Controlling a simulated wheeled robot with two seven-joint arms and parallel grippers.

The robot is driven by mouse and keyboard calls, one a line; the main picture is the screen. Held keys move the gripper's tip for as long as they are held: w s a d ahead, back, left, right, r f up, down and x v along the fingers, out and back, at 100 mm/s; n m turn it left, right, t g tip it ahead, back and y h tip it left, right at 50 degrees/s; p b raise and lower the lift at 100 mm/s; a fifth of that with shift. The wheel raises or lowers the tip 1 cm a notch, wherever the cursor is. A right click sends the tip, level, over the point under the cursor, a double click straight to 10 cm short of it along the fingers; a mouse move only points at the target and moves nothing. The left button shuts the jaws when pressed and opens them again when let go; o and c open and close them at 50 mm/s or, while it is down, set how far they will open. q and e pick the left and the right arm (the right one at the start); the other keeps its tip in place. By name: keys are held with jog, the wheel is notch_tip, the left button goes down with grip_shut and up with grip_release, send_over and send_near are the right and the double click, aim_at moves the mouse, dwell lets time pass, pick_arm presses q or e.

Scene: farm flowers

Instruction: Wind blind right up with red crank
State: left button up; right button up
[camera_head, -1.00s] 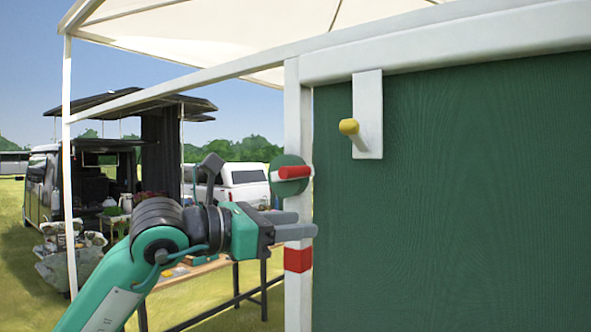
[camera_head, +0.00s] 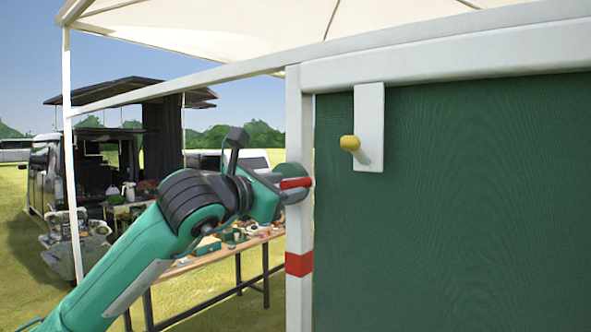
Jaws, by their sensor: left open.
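The red crank handle (camera_head: 294,184) sits on a round green disc (camera_head: 291,171) on the white post. My left gripper (camera_head: 296,187) is at the crank, with its open fingers either side of the red handle or overlapping it; whether they touch it I cannot tell. The green blind (camera_head: 450,210) hangs down below the white top beam and fills the right side. My right gripper is not in view.
The white post (camera_head: 300,225) carries a red band (camera_head: 299,263) below the crank. A white plate with a yellow peg (camera_head: 350,143) hangs at the blind's top. A table (camera_head: 205,262) with small items stands behind my arm. A van (camera_head: 90,175) is farther back.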

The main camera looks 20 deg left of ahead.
aim_at(295, 184)
pick_arm(q)
jog(key=p+x, duration=0.1)
jog(key=x, duration=0.2)
jog(key=shift+w, duration=0.2)
jog(key=shift+w+d+p, duration=0.15)
jog(key=shift+w+p, duration=0.15)
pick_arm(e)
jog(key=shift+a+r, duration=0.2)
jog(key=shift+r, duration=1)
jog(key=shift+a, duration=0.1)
pick_arm(q)
grip_shut()
